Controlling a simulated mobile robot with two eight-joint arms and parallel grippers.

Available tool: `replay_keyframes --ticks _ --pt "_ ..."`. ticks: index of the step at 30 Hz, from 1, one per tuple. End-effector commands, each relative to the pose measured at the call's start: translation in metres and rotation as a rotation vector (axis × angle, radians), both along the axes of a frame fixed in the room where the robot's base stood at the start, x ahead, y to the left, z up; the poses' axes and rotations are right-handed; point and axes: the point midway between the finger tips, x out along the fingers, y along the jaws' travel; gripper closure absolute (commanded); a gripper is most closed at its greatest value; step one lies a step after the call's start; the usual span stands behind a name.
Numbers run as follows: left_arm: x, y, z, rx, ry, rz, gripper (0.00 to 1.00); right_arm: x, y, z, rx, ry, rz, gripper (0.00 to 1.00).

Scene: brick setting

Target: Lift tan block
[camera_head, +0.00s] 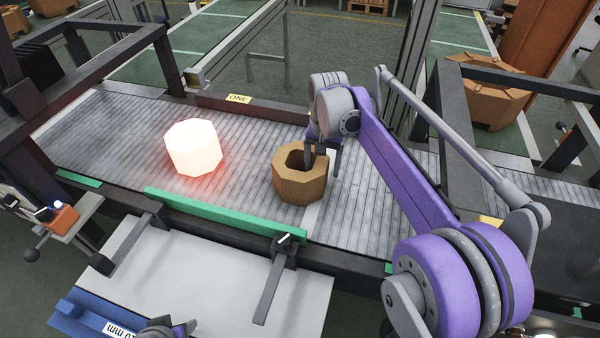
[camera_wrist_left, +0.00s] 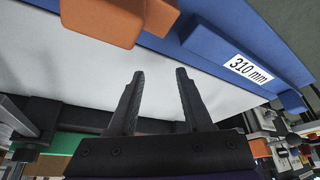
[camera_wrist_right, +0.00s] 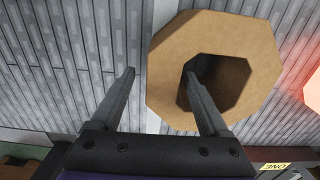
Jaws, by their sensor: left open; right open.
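The tan block (camera_head: 299,190) is an octagonal ring with a deep hole, standing on the grey slatted conveyor in the head view. My right gripper (camera_head: 322,162) is open above the block's right side. In the right wrist view one finger of the right gripper (camera_wrist_right: 159,82) reaches over or into the hole of the tan block (camera_wrist_right: 262,85). The other finger is outside, so the wall lies between them. I cannot tell whether either finger touches. My left gripper (camera_wrist_left: 158,73) is open and empty over the pale table, far from the block; only part of it shows at the head view's bottom edge.
A glowing white-hot octagonal block (camera_head: 193,147) stands on the conveyor (camera_head: 85,125) left of the tan block. A green rail (camera_head: 215,212) runs along the near edge. A pale table (camera_head: 180,265) with a blue fixture (camera_head: 85,318) is in front. An orange part (camera_wrist_left: 105,22) is near my left gripper.

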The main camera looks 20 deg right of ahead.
Motion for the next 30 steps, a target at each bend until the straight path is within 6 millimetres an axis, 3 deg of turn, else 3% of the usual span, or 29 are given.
replay_keyframes --ticks 9,17,20,30 --pt "-0.001 0.000 -0.005 0.000 0.002 0.000 0.50 -0.004 0.006 -0.043 -0.001 -0.001 -0.001 0.21" --pt "-0.001 0.000 -0.005 0.000 0.002 0.000 0.50 -0.004 0.006 -0.046 -0.001 -0.001 -0.001 0.21" --pt "-0.001 0.000 -0.005 0.000 0.002 0.000 0.50 -0.004 0.006 -0.046 -0.001 -0.001 -0.001 0.36" --pt "-0.001 0.000 -0.005 0.000 0.002 0.000 0.50 -0.004 0.006 -0.046 -0.001 -0.001 -0.001 0.97"
